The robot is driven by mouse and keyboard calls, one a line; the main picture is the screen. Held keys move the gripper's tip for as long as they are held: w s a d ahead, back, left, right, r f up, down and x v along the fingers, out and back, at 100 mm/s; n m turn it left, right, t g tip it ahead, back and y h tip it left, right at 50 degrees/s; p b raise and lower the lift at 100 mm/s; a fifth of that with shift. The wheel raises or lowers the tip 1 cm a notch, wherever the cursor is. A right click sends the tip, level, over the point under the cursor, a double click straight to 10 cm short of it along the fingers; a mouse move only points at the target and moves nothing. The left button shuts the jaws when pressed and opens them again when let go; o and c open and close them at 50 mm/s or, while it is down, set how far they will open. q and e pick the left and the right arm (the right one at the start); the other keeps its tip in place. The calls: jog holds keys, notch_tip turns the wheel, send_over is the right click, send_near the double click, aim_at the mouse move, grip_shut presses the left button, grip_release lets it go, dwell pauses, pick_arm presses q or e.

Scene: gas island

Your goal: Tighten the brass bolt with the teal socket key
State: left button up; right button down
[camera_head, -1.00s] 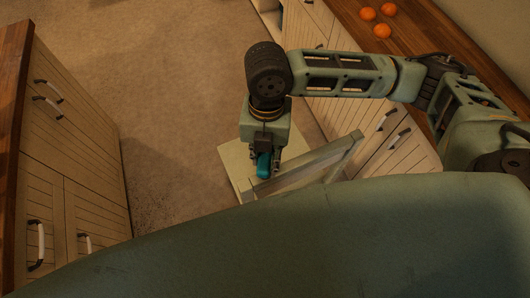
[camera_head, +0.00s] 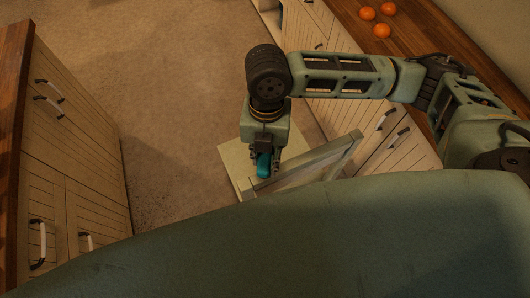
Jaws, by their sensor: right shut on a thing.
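My right gripper (camera_head: 264,161) points down in the middle of the head view and is shut on the teal socket key (camera_head: 263,168). The key shows as a small teal piece between the fingers, just above a pale grey-green framed stand (camera_head: 235,163). I cannot tell whether the key touches the stand. The brass bolt cannot be made out; the gripper, key or frame may hide it. My left gripper is not in view.
A wooden counter (camera_head: 440,50) with orange fruits (camera_head: 382,31) runs along the upper right, above cream cabinets. Another cream cabinet (camera_head: 70,160) with a wooden top stands at the left. The brown floor (camera_head: 180,80) between them is clear.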

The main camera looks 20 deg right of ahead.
jog(key=shift+f+p, duration=0.5)
jog(key=shift+f, duration=0.6)
dwell(1.6)
jog(key=shift+f+p, duration=0.1)
jog(key=shift+p, duration=0.2)
dwell(0.3)
jog(key=c, duration=2)
grip_release()
grip_shut()
jog(key=p, duration=0.1)
jog(key=m+p, duration=0.1)
jog(key=shift+r+m+p, duration=0.3)
jog(key=shift+p, duration=0.05)
jog(key=shift+m+p, duration=0.35)
jog(key=shift+m, duration=0.05)
jog(key=shift+f, duration=0.3)
